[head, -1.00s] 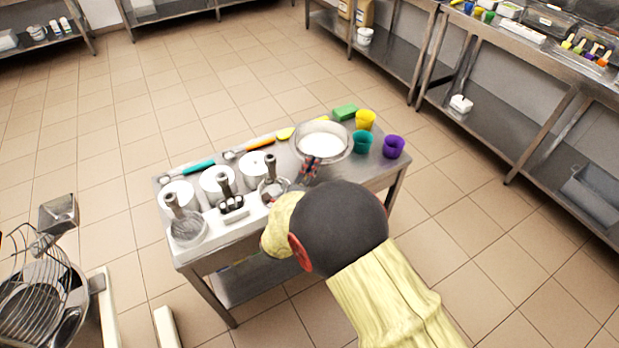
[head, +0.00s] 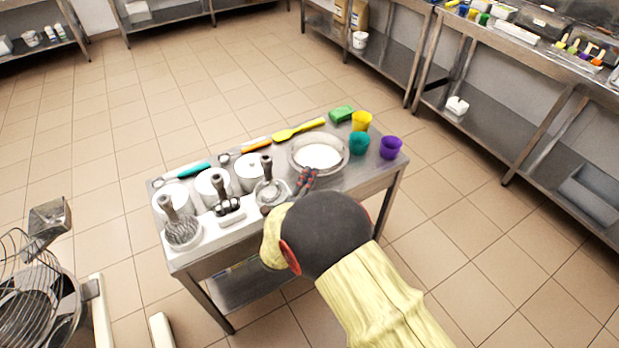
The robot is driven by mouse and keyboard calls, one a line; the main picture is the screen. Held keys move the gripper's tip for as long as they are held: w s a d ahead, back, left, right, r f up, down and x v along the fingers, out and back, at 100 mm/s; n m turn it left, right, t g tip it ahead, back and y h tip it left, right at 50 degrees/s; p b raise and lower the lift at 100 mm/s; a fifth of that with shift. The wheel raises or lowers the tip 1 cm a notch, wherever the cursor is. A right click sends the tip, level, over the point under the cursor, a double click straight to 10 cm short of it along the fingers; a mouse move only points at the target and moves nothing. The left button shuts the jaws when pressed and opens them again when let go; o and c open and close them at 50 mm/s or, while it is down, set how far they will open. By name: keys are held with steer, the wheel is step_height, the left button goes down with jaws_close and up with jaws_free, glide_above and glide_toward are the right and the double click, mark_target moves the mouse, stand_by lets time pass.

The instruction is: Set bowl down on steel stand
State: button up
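The steel bowl (head: 293,165), with white contents, is at the right part of the steel stand (head: 350,182). It is upright and seems to rest on the top or very close above it; its underside is hidden. My gripper (head: 306,176) is at the bowl's near rim and looks shut on it. The fingertips are small in view and partly merge with the rim. My arm's dark, rounded wrist hides part of the stand's front edge.
Teal (head: 359,142), yellow (head: 361,121) and purple (head: 390,147) cups stand close right of the bowl. A green sponge (head: 342,114) and yellow spatula (head: 298,130) lie behind it. White tubs (head: 250,172) and tools in a white holder (head: 212,226) fill the left.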

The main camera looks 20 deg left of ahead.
steer(key=shift+o, duration=1.2)
steer(key=shift+r, duration=0.1)
steer(key=s+p, duration=0.3)
steer(key=s, duration=0.9)
steer(key=shift+d, duration=0.15)
